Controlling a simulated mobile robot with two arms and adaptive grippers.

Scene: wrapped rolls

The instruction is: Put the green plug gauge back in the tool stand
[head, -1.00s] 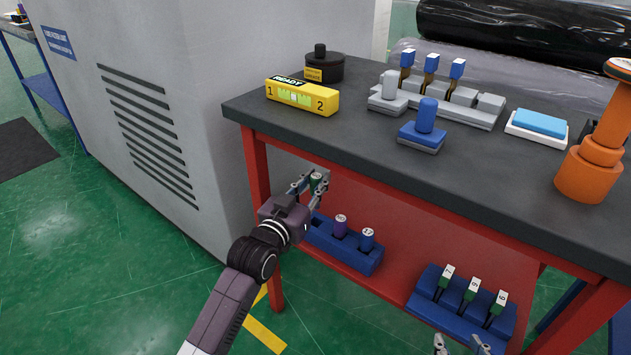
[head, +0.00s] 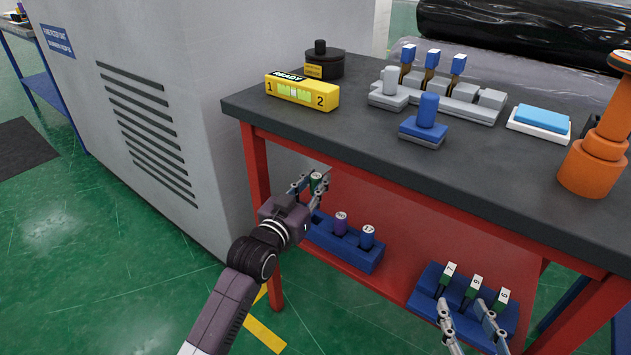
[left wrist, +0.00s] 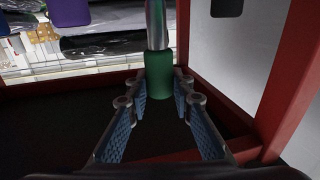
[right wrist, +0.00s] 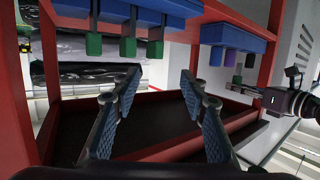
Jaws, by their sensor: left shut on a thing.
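The green plug gauge (head: 317,182), with a white top, is upright between the fingers of my left gripper (head: 311,186), which is shut on it. In the left wrist view its green body (left wrist: 159,76) shows beyond the fingers, with a bright metal shaft. The blue tool stand (head: 368,262) is on the shelf below the bench top. It holds a purple gauge (head: 340,221) and a blue gauge (head: 367,236); its left end has an empty-looking slot. The held gauge appears above that end, its height unclear. My right gripper (head: 463,310) is open and empty, in front of another stand.
A second blue stand (head: 425,304) at the lower right holds several green-handled tools with white tags. The red bench frame (head: 258,165) and dark bench top (head: 370,150) stand close to my left gripper. A grey cabinet (head: 150,60) stands left.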

